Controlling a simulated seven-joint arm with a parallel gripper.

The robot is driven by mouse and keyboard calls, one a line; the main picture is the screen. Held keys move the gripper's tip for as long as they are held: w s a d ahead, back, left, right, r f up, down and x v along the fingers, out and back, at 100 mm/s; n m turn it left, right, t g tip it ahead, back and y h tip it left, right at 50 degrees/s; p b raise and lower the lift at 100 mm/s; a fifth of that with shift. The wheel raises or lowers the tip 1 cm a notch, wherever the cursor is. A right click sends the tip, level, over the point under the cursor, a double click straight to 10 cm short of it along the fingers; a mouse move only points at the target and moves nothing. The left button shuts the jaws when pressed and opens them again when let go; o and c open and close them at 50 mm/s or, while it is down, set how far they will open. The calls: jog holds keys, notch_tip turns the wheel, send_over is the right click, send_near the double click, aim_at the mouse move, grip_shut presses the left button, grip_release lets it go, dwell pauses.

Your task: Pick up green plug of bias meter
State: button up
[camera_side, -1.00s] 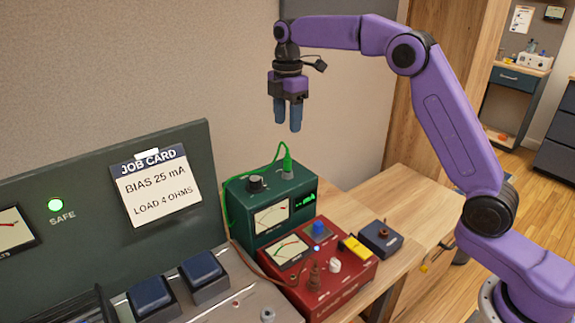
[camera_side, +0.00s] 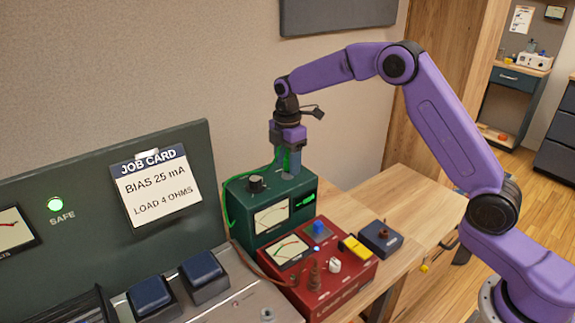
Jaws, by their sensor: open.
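The green bias meter (camera_side: 283,200) stands on the wooden bench, with a dial on its front and a black knob on top. Its green plug (camera_side: 287,160) stands upright on the meter's top, toward the right. My gripper (camera_side: 289,165) points straight down at the plug, with its blue-grey fingers around or beside it. The fingers hide most of the plug. The jaws are open. The plug's green cable (camera_side: 226,200) loops from the top down the meter's left side.
A red meter box (camera_side: 335,285) with a blue button, white knob and yellow part sits in front. A small dark box (camera_side: 380,238) stands to its right. The dark panel with the job card (camera_side: 158,190) rises at left. The bench (camera_side: 425,205) is clear at right.

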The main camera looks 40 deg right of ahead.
jog(key=shift+f, duration=0.1)
jog(key=shift+c, duration=0.3)
grip_shut()
